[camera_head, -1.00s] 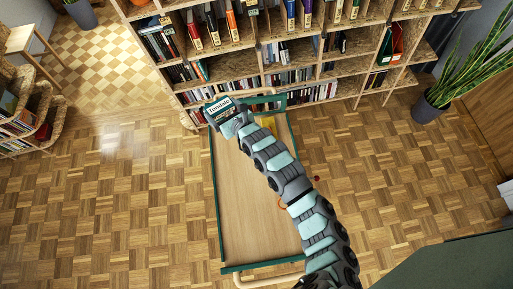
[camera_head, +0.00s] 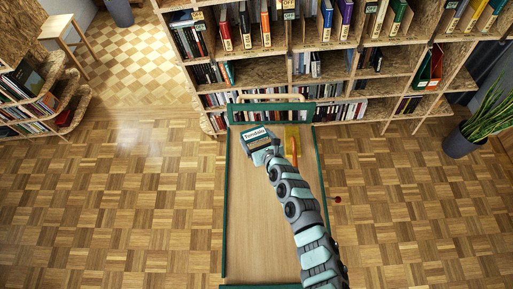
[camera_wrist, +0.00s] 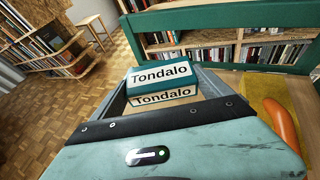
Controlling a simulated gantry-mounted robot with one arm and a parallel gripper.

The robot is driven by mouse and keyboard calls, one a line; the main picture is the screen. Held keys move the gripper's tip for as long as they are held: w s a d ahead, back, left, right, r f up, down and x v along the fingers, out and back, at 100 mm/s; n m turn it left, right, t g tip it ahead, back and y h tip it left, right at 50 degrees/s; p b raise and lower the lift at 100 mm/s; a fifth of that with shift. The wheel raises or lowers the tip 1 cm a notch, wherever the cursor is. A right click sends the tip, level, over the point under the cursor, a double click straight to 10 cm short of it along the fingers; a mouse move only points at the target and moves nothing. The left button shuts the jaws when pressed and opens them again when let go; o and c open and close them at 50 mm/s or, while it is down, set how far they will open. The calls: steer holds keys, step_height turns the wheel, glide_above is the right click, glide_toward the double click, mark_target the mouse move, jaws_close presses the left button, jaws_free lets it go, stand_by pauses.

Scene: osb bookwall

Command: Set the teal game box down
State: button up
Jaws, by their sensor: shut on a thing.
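The teal game box (camera_head: 256,134), with a white label reading "Tondalo", is held at the end of my arm in the head view. In the wrist view the box (camera_wrist: 160,82) sits between the jaws of my gripper (camera_wrist: 165,103), which is shut on it. The box is over the far part of a long wooden tray with green edges (camera_head: 255,215). I cannot tell whether it touches the tray's surface. My gripper (camera_head: 264,150) is partly hidden behind the wrist in the head view.
On the tray, right of the box, lie a yellow item (camera_head: 291,133) and an orange item (camera_wrist: 284,124). The tray's green end board (camera_head: 270,107) stands beyond the box. A large bookshelf (camera_head: 300,85) is behind it. The tray's left and near parts are bare.

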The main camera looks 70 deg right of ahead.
steer(key=shift+f+b, duration=1.55)
steer(key=shift+f, duration=0.5)
steer(key=shift+f, duration=0.25)
steer(key=o, duration=1.3)
steer(key=shift+c, duration=0.2)
steer(key=shift+r, duration=0.25)
steer(key=shift+s+a+r+p, duration=0.1)
steer(key=shift+a+r+p, duration=0.05)
steer(key=shift+p, duration=0.15)
steer(key=p+v, duration=0.6)
steer(key=v, duration=0.5)
steer(key=shift+s+a+r, duration=0.1)
steer(key=shift+s, duration=0.05)
steer(key=shift+r, duration=0.1)
